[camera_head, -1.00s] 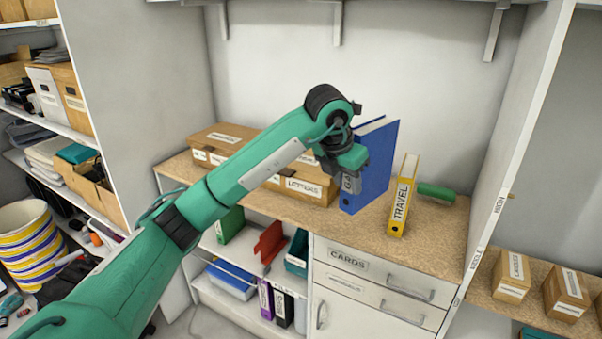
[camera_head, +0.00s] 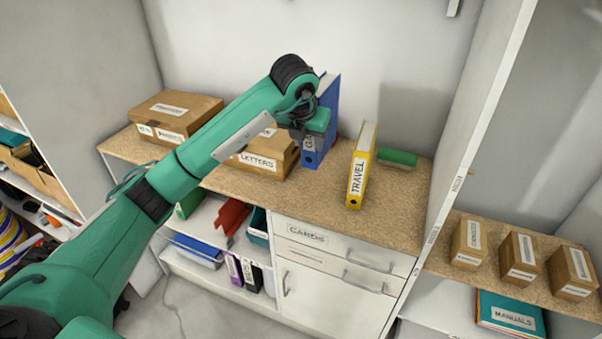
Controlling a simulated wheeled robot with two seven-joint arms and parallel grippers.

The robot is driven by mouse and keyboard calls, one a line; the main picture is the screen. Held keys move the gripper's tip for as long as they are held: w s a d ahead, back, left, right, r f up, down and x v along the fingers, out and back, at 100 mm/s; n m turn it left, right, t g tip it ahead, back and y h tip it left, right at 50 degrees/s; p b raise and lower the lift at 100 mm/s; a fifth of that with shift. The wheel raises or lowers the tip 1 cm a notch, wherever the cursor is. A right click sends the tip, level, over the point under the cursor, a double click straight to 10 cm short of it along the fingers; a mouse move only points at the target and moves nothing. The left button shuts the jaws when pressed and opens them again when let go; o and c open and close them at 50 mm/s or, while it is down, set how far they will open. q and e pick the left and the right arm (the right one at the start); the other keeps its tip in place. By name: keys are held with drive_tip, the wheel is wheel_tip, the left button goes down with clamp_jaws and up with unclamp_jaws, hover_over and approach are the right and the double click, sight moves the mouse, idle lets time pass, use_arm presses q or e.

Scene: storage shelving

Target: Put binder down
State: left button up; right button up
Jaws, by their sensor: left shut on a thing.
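A blue binder (camera_head: 329,104) stands upright on the cork-coloured counter (camera_head: 300,206), or just above it; I cannot tell if its base touches. My left gripper (camera_head: 309,134) is shut on the binder's near spine edge and hides part of its label. My left arm reaches in from the lower left and covers part of the counter. My right gripper is not in view.
A yellow TRAVEL binder (camera_head: 361,168) stands right of the blue one, with a green object (camera_head: 397,158) behind it. A LETTERS box (camera_head: 267,155) is close on the left, another cardboard box (camera_head: 175,115) farther left. The counter's right end is clear.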

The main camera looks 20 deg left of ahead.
use_arm(q)
wheel_tip(320, 180, down, 13)
drive_tip(key=p, duration=0.3)
drive_tip(key=shift+w+f, duration=0.15)
drive_tip(key=shift+f, duration=0.05)
drive_tip(key=o, duration=1.2)
drive_tip(key=shift+o, duration=0.2)
drive_tip(key=b+v, duration=0.2)
drive_tip(key=v, duration=1)
drive_tip(key=shift+b, duration=0.4)
drive_tip(key=shift+d, duration=0.1)
